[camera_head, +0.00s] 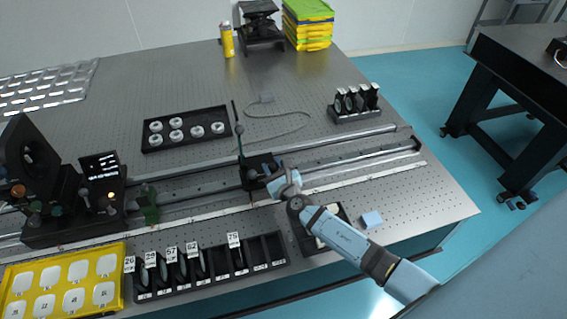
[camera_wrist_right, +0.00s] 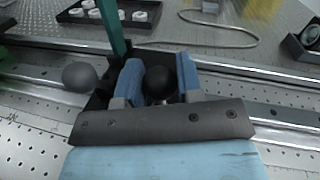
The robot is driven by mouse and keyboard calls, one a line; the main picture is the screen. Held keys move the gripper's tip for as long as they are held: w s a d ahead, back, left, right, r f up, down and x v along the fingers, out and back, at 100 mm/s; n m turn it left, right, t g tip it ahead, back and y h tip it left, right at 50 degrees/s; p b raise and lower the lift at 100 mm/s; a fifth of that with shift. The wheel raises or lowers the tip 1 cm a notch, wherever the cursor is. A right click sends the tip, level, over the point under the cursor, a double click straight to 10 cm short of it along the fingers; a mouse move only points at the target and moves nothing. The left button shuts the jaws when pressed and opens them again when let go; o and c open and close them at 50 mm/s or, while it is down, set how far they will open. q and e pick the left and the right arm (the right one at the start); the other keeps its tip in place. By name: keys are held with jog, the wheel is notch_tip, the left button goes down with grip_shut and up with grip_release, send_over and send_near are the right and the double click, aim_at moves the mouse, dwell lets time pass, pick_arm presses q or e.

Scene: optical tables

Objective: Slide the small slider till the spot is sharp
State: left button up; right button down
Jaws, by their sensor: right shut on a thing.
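The small slider (camera_head: 256,166) sits on the rail (camera_head: 330,163) near the middle of the table, with a thin upright post on it. My right gripper (camera_head: 273,188) reaches it from the front right. In the right wrist view the gripper (camera_wrist_right: 160,85) has its two blue fingers on either side of a black round knob (camera_wrist_right: 160,82) and is shut on it. A grey ball (camera_wrist_right: 80,76) shows left of the fingers. A lit panel (camera_head: 100,167) stands on the black unit at the rail's left; its spot is too small to judge. My left gripper is not in view.
A black rack of numbered lenses (camera_head: 215,285) and a yellow tray (camera_head: 122,262) lie along the front edge. A tray of white round parts (camera_head: 187,147) and a lens holder (camera_head: 355,118) stand behind the rail. A loose cable (camera_head: 290,131) lies on the table.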

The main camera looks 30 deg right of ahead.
jog(key=shift+s+d, duration=0.1)
jog(key=shift+d, duration=0.1)
jog(key=c, duration=0.8)
grip_release()
jog(key=s, duration=0.4)
jog(key=s+b, duration=0.1)
jog(key=s, duration=0.8)
jog(key=shift+s+a+b, duration=0.3)
jog(key=shift+s, duration=0.1)
